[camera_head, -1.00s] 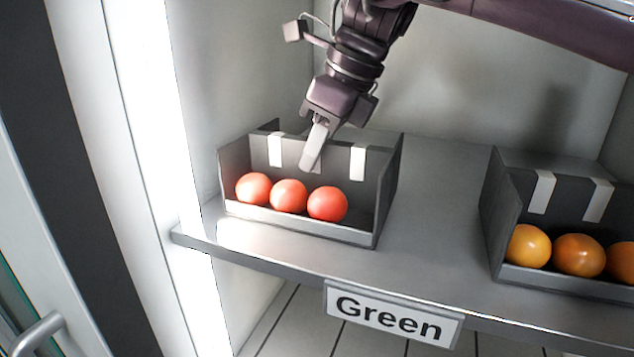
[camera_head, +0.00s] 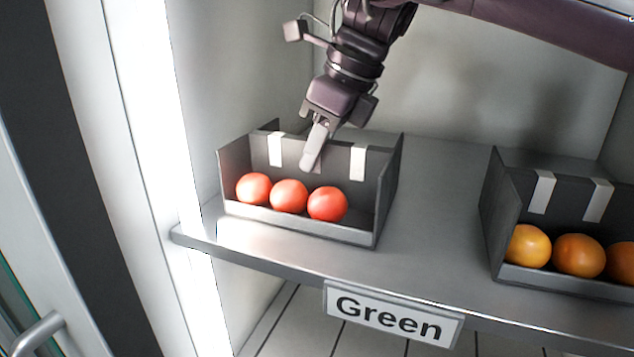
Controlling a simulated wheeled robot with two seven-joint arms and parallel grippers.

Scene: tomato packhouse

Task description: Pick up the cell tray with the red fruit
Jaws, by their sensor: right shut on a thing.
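The grey cell tray with the red fruit (camera_head: 300,226) stands on the shelf at the left. Three red fruits (camera_head: 289,196) lie in a row along its front. My right gripper (camera_head: 313,155) comes down from above and is shut on the tray's back wall, between two white strips. One pale finger shows in front of that wall; the other finger is hidden behind it. The tray looks level, and I see no clear gap between it and the shelf. My left gripper is not in view.
A second grey tray (camera_head: 565,284) with orange fruit (camera_head: 579,255) stands at the right on the same metal shelf (camera_head: 440,225). The shelf between the trays is bare. A "Green" sign (camera_head: 392,314) hangs on the front edge. A white side wall is close at the left.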

